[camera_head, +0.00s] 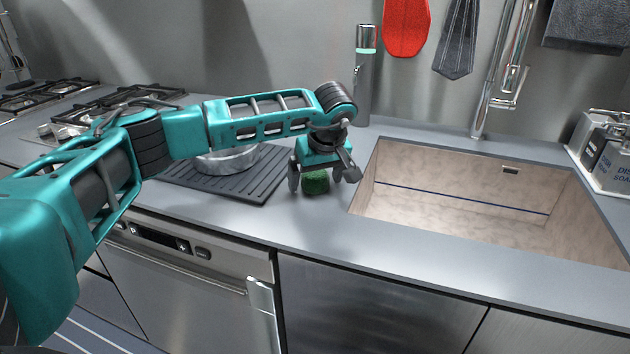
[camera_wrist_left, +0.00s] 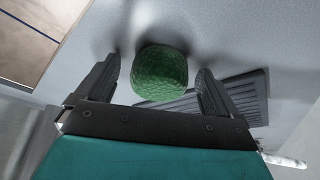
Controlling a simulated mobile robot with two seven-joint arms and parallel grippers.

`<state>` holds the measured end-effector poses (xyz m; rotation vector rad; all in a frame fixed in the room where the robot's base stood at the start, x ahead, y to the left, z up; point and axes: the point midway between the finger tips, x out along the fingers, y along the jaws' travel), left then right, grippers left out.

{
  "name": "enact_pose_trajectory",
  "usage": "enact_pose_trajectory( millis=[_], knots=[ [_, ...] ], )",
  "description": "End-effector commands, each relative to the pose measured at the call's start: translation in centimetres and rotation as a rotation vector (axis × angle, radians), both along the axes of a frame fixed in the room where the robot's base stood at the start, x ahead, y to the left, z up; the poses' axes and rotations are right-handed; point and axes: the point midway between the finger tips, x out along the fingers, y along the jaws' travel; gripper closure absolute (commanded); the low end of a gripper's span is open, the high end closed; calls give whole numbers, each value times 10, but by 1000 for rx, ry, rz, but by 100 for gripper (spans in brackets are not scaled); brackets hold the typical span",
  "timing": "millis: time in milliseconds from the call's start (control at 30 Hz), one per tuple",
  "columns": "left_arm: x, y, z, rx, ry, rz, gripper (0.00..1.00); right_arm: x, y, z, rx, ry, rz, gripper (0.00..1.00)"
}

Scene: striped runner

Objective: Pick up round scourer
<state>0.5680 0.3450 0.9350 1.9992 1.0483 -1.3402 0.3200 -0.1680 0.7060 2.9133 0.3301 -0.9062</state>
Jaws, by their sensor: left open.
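The round scourer (camera_head: 316,183) is a green, rough, rounded pad on the grey counter, between the dark ribbed mat and the sink. My left gripper (camera_head: 324,182) is open and points down over it, with a finger to either side. In the left wrist view the scourer (camera_wrist_left: 160,73) lies between the two spread fingers of my left gripper (camera_wrist_left: 160,80), with a gap visible on each side. The top of the scourer is partly hidden by the gripper in the head view. My right gripper is not in view.
The dark ribbed mat (camera_head: 268,178) with a metal pan (camera_head: 228,160) is left of the scourer. The sink (camera_head: 480,205) opens close on the right. A grey cylinder bottle (camera_head: 364,85) stands behind. A soap caddy (camera_head: 605,150) is far right. The front counter strip is clear.

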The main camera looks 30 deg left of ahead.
Motion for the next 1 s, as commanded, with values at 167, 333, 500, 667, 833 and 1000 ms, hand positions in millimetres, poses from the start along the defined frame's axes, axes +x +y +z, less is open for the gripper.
enact_pose_trajectory(
  millis=[167, 333, 500, 667, 833, 1000],
  knots=[
    [0, 0, 0, 0, 0, -1, 5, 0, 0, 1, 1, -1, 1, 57],
    [0, 0, 0, 0, 0, -1, 19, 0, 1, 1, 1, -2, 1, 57],
    [0, 0, 0, 0, 0, 0, 35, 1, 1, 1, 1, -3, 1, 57],
    [0, 0, 0, 0, 0, 0, 50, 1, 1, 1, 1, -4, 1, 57],
    [0, 0, 0, 0, 0, 0, 65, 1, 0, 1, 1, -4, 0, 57],
    [0, 0, 0, 0, 0, 0, 65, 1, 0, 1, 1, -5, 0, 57]
  ],
)
